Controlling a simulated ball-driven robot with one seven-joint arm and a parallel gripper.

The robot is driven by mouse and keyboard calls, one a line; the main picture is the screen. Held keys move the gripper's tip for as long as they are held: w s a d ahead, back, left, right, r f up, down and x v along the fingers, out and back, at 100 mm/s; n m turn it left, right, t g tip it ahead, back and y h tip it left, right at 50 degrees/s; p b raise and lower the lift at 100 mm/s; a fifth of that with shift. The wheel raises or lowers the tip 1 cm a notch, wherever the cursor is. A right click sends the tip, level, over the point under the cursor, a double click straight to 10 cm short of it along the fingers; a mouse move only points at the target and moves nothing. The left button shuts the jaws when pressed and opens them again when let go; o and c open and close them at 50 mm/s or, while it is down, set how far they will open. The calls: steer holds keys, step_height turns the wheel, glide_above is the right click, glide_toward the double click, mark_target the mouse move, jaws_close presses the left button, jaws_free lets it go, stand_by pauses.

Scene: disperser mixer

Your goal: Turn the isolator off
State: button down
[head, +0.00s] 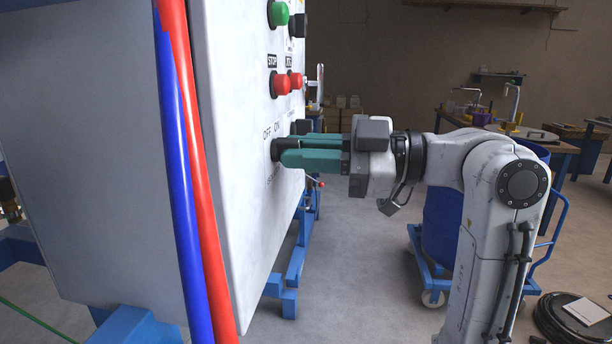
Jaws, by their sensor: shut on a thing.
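The isolator (277,150) is a black rotary knob on the right-hand face of the white control cabinet, with OFF and ON lettering above it. My gripper (285,149) reaches it from the right, with its green fingers level. The fingers are shut on the isolator knob and cover much of it. Which way the knob points cannot be told from this angle.
Above the knob are red buttons (280,85) and a green button (278,14). Blue (178,180) and red (200,180) hoses run down the cabinet's near edge. A blue drum (442,225) on a wheeled trolley stands behind my arm. A cable coil (560,322) lies at lower right.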

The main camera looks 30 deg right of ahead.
steer(key=shift+f+n+b, duration=0.1)
steer(key=shift+n+b, duration=0.5)
steer(key=shift+n, duration=0.1)
steer(key=c, duration=1.2)
jaws_free()
steer(key=shift+o, duration=0.2)
steer(key=v, duration=1)
steer(key=shift+s+d, duration=0.2)
steer(key=shift+d, duration=0.1)
